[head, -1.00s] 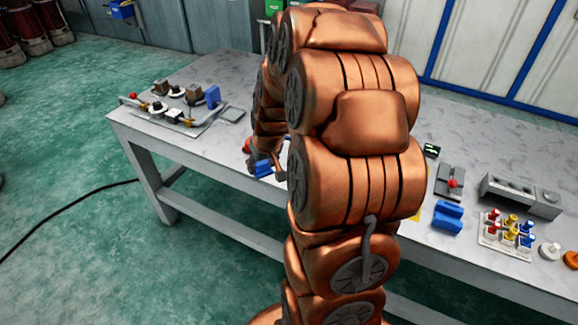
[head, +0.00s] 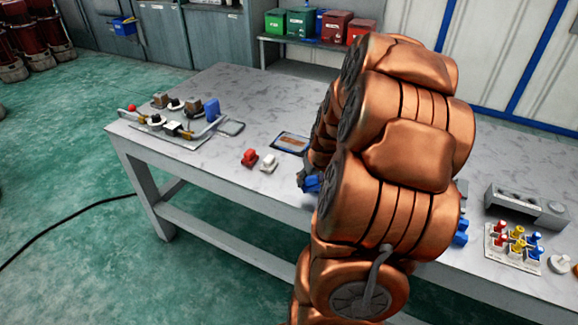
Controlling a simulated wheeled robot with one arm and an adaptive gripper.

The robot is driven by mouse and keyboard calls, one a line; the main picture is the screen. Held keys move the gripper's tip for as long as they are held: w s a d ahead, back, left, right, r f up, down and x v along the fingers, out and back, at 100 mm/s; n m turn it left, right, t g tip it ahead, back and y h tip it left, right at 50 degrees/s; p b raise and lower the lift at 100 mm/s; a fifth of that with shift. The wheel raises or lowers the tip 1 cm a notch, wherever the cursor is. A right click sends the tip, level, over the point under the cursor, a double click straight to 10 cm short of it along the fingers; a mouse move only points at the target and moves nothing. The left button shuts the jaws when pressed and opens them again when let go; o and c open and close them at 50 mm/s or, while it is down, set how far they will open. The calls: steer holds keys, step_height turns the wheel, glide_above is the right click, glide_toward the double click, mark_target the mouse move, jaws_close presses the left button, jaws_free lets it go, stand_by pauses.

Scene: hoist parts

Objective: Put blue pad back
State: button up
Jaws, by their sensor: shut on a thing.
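My gripper (head: 307,181) shows only in small part at the left edge of my copper arm, over the front part of the table. It is shut on a blue piece, the blue pad (head: 312,185), of which only a little shows. My arm hides the rest of the gripper and pad. Another blue block (head: 461,233) lies on the table right of my arm, partly hidden by it. An upright blue block (head: 212,110) stands on the fixture plate at the table's left end.
A red part (head: 249,158) and a white part (head: 269,163) stand left of my gripper, with a dark-framed panel (head: 292,143) behind. A peg rack (head: 514,246) and grey block (head: 526,205) are at the right. The table's back left is clear.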

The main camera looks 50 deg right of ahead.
steer(key=w+d+p, duration=0.1)
steer(key=w, duration=0.3)
steer(key=w+d+p, duration=0.1)
steer(key=w, duration=0.3)
steer(key=w+d+f+p, duration=0.1)
steer(key=w, duration=0.3)
steer(key=shift+d+f, duration=0.1)
steer(key=shift+d, duration=0.1)
steer(key=shift+f+p, duration=1)
steer(key=shift+f, duration=0.7)
steer(key=shift+f, duration=0.1)
steer(key=shift+f, duration=0.1)
steer(key=o, duration=1.1)
